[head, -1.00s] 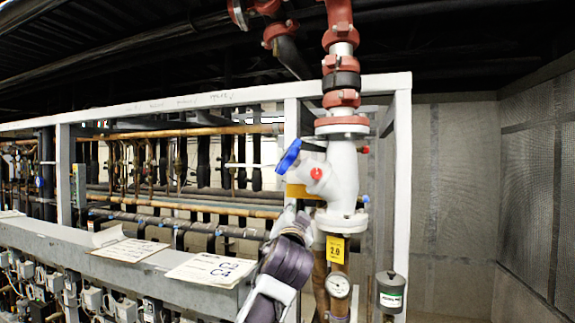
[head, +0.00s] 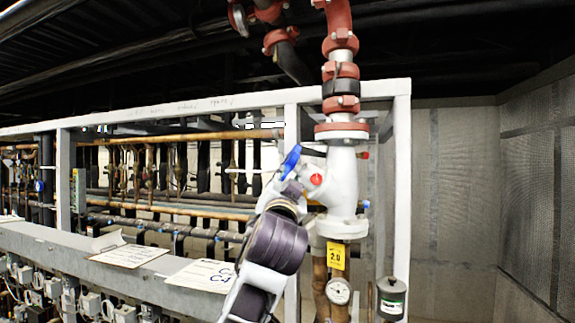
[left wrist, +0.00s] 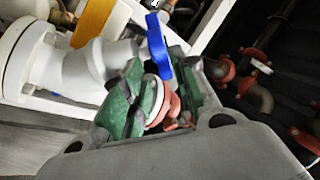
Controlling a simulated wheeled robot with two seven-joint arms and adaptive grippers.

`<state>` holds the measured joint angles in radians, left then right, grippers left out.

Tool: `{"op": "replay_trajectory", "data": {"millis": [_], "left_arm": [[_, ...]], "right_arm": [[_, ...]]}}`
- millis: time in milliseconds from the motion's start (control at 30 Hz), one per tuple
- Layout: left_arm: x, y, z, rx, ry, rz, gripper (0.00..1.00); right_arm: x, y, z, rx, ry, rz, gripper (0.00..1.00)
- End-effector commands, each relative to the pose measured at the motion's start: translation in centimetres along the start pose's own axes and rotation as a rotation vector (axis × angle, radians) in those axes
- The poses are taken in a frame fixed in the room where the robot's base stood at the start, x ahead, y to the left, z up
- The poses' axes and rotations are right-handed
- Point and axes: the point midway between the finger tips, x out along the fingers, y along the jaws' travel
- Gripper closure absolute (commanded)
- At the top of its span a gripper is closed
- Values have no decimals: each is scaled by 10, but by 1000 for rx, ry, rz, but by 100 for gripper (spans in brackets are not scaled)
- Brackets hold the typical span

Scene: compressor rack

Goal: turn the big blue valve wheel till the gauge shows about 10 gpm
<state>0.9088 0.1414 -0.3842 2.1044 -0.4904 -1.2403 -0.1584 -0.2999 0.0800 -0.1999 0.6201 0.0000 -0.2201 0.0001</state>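The blue valve wheel (head: 291,161) sits at the upper left of a white valve body (head: 343,188) in the head view, seen nearly edge-on and partly hidden by my arm. In the left wrist view the wheel (left wrist: 160,47) stands at the fingertips. My left gripper (left wrist: 160,88) has its green-padded fingers apart, with the wheel at or between their tips; contact cannot be told. A small round dial gauge (head: 339,291) hangs below the valve; its needle is too small to read. A yellow tag (head: 336,255) above it reads "2.0". My right gripper is not in view.
A white frame post (head: 402,190) stands right of the valve, and red-jointed pipe (head: 340,45) rises above it. A grey canister (head: 391,297) is at lower right. A ledge with paper sheets (head: 203,274) runs left. Pipes fill the rack behind.

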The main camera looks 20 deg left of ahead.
Motion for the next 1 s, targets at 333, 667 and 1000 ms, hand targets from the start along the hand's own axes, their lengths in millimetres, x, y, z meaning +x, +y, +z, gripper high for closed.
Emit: {"op": "replay_trajectory", "data": {"millis": [333,667,1000], "left_arm": [[38,-2,-1,2,-2,-1,71],[76,-2,-1,1,-3,0,71],[112,-2,-1,1,-2,0,71]], "right_arm": [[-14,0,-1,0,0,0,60],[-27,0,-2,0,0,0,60],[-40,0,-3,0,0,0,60]]}}
